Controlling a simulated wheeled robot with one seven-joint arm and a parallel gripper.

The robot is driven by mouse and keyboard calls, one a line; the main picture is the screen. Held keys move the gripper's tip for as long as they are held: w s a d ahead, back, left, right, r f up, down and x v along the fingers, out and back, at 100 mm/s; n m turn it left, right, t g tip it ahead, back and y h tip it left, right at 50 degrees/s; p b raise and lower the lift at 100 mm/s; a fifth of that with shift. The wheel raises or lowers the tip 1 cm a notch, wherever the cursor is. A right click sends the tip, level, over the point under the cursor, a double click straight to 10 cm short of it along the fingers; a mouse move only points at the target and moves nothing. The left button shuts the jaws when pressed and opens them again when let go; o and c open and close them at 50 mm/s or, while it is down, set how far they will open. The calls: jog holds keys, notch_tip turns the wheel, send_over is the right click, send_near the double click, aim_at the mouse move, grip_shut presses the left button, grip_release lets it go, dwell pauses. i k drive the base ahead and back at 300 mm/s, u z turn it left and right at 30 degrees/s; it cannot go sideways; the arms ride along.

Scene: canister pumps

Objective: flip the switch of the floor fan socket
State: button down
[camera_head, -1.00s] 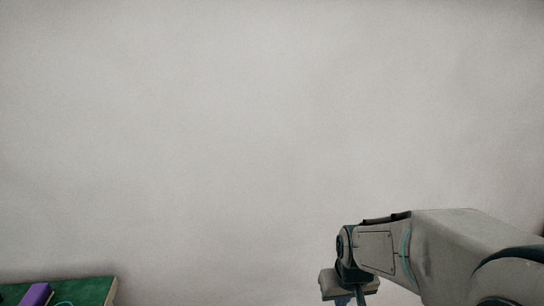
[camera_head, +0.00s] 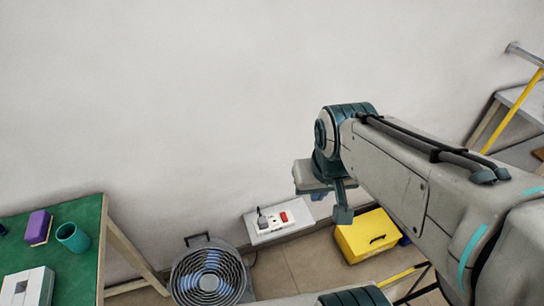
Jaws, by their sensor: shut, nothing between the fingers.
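The socket (camera_head: 254,236) is a pale box low against the wall, just above the floor. It has a red switch (camera_head: 284,217) near its right end and a dark plug (camera_head: 262,220) in its left part. I cannot tell which way the switch is set. A round grey floor fan (camera_head: 208,278) stands on the floor to its left, with a dark cord between them. My gripper (camera_head: 343,214) is shut and empty, pointing down. It appears to the right of the switch in the picture, apart from it and nearer to the camera.
A green-topped table (camera_head: 82,214) at left holds a purple block (camera_head: 38,226), a teal cup (camera_head: 72,237) and a white box (camera_head: 27,287). A yellow box (camera_head: 368,236) is on the floor right of the socket. A yellow-handled tool (camera_head: 515,112) leans at right.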

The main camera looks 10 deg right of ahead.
aim_at(283, 215)
jog(key=k, duration=0.45)
jog(key=z, duration=1.15)
jog(key=i, duration=0.65)
jog(key=u, duration=1)
